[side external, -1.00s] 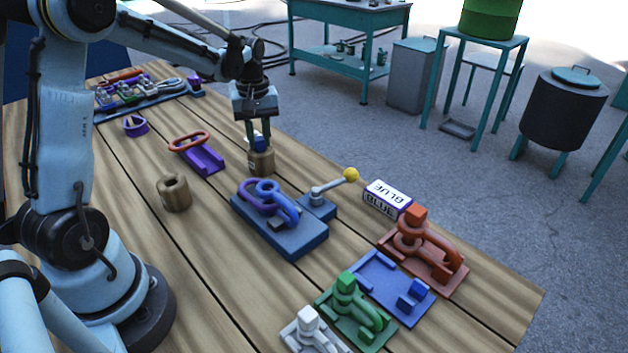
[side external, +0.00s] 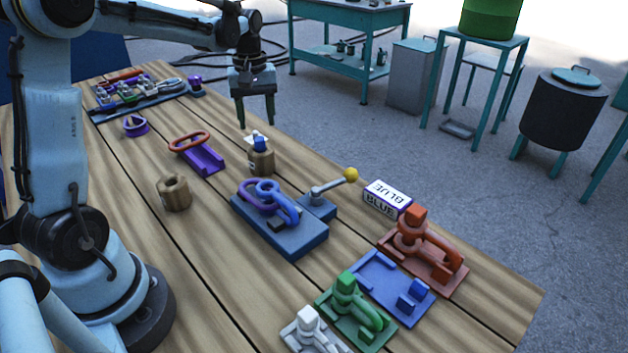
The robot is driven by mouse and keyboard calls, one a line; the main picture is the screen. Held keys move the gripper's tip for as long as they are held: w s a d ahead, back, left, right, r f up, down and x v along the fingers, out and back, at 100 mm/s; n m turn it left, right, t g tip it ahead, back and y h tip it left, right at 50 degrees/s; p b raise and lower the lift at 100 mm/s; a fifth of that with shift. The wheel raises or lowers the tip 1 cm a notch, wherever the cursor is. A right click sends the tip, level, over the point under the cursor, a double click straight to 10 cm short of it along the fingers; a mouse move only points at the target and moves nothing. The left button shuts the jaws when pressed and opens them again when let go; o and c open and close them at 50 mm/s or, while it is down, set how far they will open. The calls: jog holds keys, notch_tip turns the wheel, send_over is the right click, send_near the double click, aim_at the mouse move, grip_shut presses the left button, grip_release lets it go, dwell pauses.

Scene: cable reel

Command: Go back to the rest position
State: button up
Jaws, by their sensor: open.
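My gripper (side external: 256,116) hangs in the air above the back edge of the wooden table, fingers pointing down. It is open with nothing between its fingers. Below it and apart from it stands a brown cylindrical holder (side external: 261,162) with a blue and white piece (side external: 259,142) in its top. My arm reaches in from the upper left.
On the table (side external: 225,285) are a brown hollow cylinder (side external: 173,192), a purple bracket with an orange ring (side external: 206,161), a blue base with rings (side external: 283,238), a yellow-knobbed lever (side external: 350,175), a BLUE sign (side external: 387,198), and red (side external: 420,260), green (side external: 356,318) and white (side external: 308,336) fixtures.

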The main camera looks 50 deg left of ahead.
notch_tip(320, 180, up, 6)
jog(key=s+d+f+m+t, duration=0.1)
jog(key=s+d+m+t, duration=0.1)
jog(key=s+d+m, duration=0.1)
jog(key=s+d+f+m+t, duration=0.1)
jog(key=s+d+m+t, duration=0.1)
jog(key=d, duration=0.6)
jog(key=s+d+f+m+t, duration=0.1)
jog(key=s+d+m+t, duration=0.1)
jog(key=s+d+m, duration=0.3)
jog(key=shift+d+f+m+t, duration=0.3)
jog(key=shift+m+t, duration=0.1)
jog(key=shift+m, duration=0.4)
jog(key=shift+s+d+f+m, duration=0.2)
jog(key=shift+s+f+m, duration=0.1)
